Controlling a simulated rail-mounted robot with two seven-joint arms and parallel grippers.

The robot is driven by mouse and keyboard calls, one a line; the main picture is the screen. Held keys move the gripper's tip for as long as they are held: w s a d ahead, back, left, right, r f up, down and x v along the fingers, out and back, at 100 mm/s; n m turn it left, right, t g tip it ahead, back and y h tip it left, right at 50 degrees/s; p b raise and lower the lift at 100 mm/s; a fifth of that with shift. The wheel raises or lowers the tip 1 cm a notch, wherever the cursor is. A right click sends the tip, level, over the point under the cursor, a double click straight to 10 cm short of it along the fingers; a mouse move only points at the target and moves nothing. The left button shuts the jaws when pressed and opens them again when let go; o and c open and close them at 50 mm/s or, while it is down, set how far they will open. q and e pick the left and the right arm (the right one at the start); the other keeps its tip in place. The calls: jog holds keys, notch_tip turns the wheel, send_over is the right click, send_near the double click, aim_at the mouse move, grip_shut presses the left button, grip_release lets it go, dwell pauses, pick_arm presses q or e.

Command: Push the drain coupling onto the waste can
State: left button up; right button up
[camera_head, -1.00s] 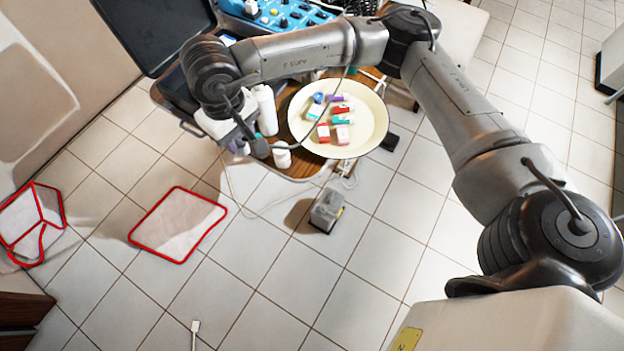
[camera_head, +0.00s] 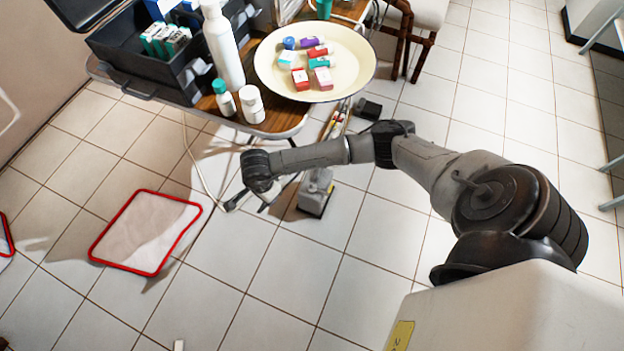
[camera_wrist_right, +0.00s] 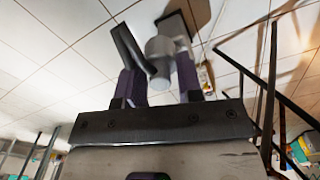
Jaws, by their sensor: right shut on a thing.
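The grey box-shaped waste can (camera_head: 316,190) stands upright on the floor tiles on its dark base, just below the table edge. My right forearm partly covers its top. My right gripper (camera_head: 252,204) is low, left of the can in the head view, and seen small there. In the right wrist view my right gripper (camera_wrist_right: 157,82) is shut on a pale grey rounded piece, taken as the drain coupling (camera_wrist_right: 160,72), between its purple-padded fingers. A dark tube-like part lies beside it. Whether the coupling touches the can cannot be told. My left gripper is out of view.
The wooden table (camera_head: 285,122) carries a cream tray (camera_head: 345,75) of small boxes, white bottles (camera_head: 222,45) and a black case (camera_head: 130,65). A thin cable hangs from it. A red-edged white mat (camera_head: 145,230) lies on the floor at left. The front floor is open.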

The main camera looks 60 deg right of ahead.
jog(key=s+d+f+m+b, duration=0.1)
jog(key=d+f+m+b, duration=0.2)
jog(key=d+f+m, duration=0.4)
jog(key=s+d+f+m+b, duration=0.1)
jog(key=d+f+m+b, duration=0.2)
jog(key=d+f+m, duration=0.4)
jog(key=s+d+f+m+b, duration=0.1)
jog(key=d+f+m+b, duration=0.2)
jog(key=d+f+m, duration=0.5)
jog(key=shift+f+m, duration=0.15)
jog(key=shift+m, duration=1.8)
jog(key=shift+f+m, duration=0.2)
jog(key=shift+m, duration=1.7)
jog(key=shift+f+m, duration=0.15)
jog(key=shift+m, duration=1.8)
jog(key=shift+r, duration=0.35)
jog(key=shift+w+f, duration=0.1)
jog(key=shift+f, duration=0.25)
jog(key=shift+f, duration=0.1)
jog(key=shift+f, duration=0.2)
